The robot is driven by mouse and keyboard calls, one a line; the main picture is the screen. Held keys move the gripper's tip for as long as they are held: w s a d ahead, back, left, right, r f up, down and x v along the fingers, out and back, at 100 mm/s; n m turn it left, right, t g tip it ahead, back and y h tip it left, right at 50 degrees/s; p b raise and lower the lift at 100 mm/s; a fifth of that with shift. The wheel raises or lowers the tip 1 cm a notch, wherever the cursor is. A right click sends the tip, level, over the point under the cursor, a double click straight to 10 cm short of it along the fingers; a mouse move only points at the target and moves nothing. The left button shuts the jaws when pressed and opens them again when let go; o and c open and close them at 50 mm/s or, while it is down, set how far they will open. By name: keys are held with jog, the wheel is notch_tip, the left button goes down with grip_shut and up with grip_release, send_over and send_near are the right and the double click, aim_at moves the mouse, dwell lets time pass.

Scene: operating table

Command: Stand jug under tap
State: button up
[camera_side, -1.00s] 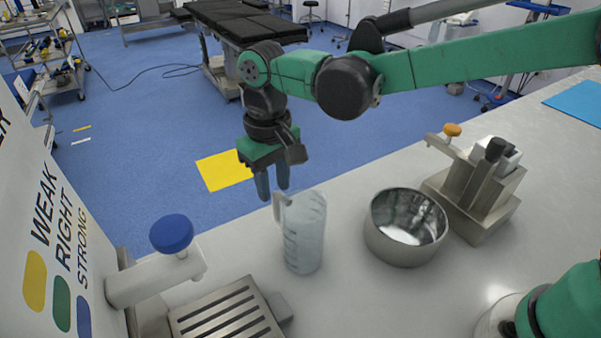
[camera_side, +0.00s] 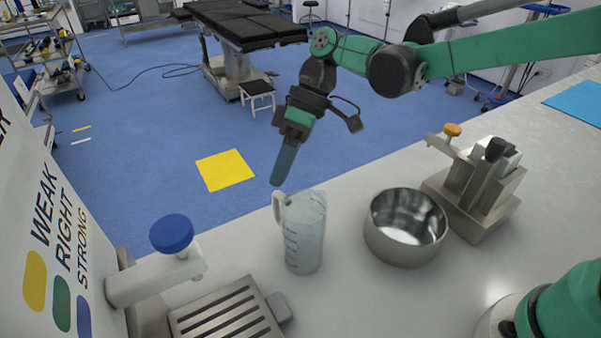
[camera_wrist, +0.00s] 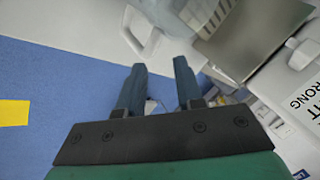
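The clear measuring jug (camera_side: 306,235) stands upright on the counter, its handle towards the back left. In the wrist view the jug (camera_wrist: 127,12) shows at the top, its handle (camera_wrist: 140,35) ahead of the fingers. The white tap (camera_side: 155,279) with a blue knob (camera_side: 171,233) is at the left, above a slotted metal drip tray (camera_side: 228,318). The jug stands to the right of the tray, apart from it. My gripper (camera_side: 278,180) is just above and behind the jug handle. In the wrist view my gripper (camera_wrist: 160,68) is open, with nothing between its fingers.
A steel bowl (camera_side: 405,228) stands to the right of the jug. A metal dispenser with an orange knob (camera_side: 452,130) is behind it at the right. A sign panel (camera_side: 45,200) rises behind the tap. The counter's back edge runs close behind the jug.

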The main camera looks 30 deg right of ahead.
aim_at(277, 217)
jog(key=d+r+n+t+y, duration=0.2)
jog(key=d+n+y, duration=0.2)
jog(key=n+y, duration=0.35)
jog(key=shift+n, duration=0.25)
notch_tip(277, 217, down, 9)
jog(key=shift+w+a+r, duration=0.1)
jog(key=shift+a+r, duration=0.05)
jog(key=shift+a+f, duration=0.2)
jog(key=shift+x, duration=2.6)
jog(key=shift+d+f, duration=0.1)
grip_shut()
